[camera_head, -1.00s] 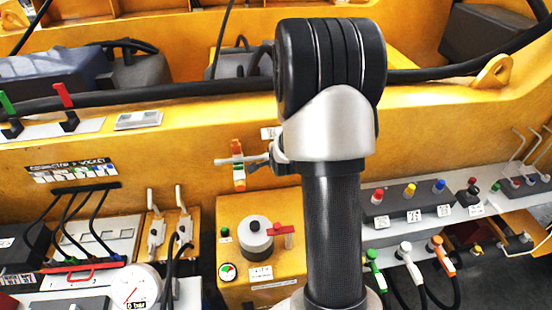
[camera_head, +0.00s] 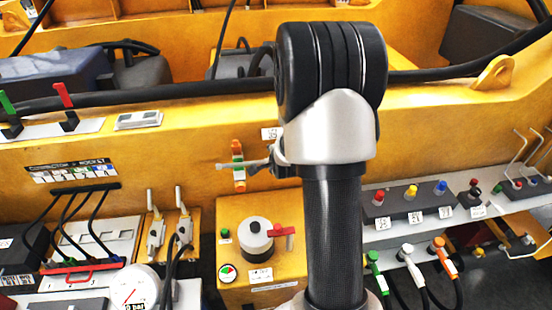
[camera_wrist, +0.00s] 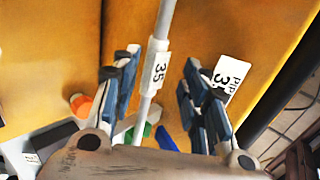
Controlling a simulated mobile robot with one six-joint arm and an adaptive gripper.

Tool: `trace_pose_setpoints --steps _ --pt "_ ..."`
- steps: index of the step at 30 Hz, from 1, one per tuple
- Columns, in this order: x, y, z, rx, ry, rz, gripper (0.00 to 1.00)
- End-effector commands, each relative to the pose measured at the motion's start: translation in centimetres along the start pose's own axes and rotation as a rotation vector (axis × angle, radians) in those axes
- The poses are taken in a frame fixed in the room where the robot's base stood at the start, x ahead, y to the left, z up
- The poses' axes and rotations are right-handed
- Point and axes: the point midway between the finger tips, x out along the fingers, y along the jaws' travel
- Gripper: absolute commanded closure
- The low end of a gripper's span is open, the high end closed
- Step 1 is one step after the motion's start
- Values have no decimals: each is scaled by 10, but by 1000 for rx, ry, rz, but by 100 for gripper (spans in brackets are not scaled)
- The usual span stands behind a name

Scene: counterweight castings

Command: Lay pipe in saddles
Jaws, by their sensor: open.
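A thin grey pipe (camera_head: 250,163) lies roughly level across an orange, green and white fitting (camera_head: 238,173) on the yellow wall in the head view. In the wrist view the pipe (camera_wrist: 166,22) carries a white "35" tag and runs between the fingers of my gripper (camera_wrist: 157,72). The fingers are open, one on each side, with gaps to the pipe. In the head view my gripper (camera_head: 277,156) is mostly hidden behind my arm at the pipe's right part. Whether the pipe is seated in its saddles cannot be told.
A white label (camera_wrist: 226,80) sits on the wall beside the right finger. Below are a yellow box with a black knob and red lever (camera_head: 257,240), a gauge (camera_head: 134,291), and a shelf with coloured buttons (camera_head: 410,195). A black hose (camera_head: 180,91) runs along the wall top.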

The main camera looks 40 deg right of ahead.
Motion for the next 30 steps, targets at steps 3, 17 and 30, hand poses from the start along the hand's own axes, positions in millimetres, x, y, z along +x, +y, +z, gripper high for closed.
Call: trace_pose_setpoints --steps 3,17,30 --pt "0 2 0 0 0 4 59" --pt "-63 -1 0 0 0 -3 59" --pt "-119 0 0 1 0 -1 59"
